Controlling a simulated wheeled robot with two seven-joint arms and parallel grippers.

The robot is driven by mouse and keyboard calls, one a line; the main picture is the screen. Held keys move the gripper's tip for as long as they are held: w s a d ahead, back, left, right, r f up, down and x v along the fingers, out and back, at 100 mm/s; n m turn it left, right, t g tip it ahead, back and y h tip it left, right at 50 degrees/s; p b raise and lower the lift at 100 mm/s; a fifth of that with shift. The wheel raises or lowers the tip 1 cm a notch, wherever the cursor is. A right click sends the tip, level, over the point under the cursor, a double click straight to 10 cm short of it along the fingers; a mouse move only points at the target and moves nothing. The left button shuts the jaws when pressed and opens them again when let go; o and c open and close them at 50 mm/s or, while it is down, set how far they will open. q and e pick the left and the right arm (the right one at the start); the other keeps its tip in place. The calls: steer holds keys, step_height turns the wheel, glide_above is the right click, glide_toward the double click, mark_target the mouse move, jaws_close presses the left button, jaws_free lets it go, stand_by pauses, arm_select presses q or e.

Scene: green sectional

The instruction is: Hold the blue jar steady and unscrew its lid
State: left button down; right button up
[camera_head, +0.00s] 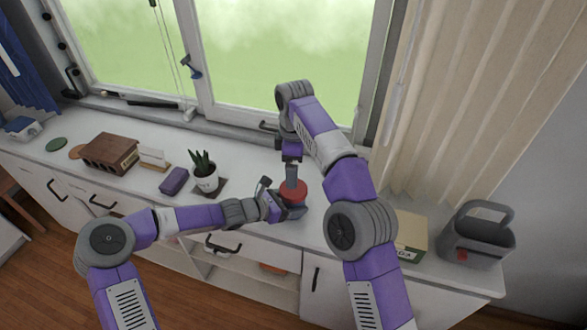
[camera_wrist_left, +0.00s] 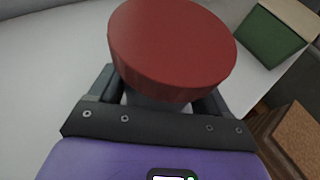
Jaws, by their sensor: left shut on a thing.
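A round red lid (camera_head: 294,190) sits level on the jar over the white counter; it fills the upper middle of the left wrist view (camera_wrist_left: 172,48). Only a small shadowed greyish part of the jar (camera_wrist_left: 150,100) shows under the lid. My left gripper (camera_head: 287,209) is shut on the jar from the side, a finger on each side below the lid. My right gripper (camera_head: 291,176) points down over the lid in the head view. Its fingertips overlap the lid there, but the left wrist view shows no right finger on the lid. Its opening is unclear.
A potted plant (camera_head: 205,175), a purple box (camera_head: 174,181) and a brown box (camera_head: 110,153) stand left of the jar. A green-and-tan box (camera_head: 411,237) and a grey carrier (camera_head: 478,235) stand right. The window is behind.

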mark_target(293, 201)
steer(key=m, duration=0.5)
steer(key=shift+m, duration=0.4)
steer(key=m, duration=0.7)
steer(key=shift+r, duration=0.1)
steer(key=m, duration=1.2)
steer(key=shift+f, duration=4.3)
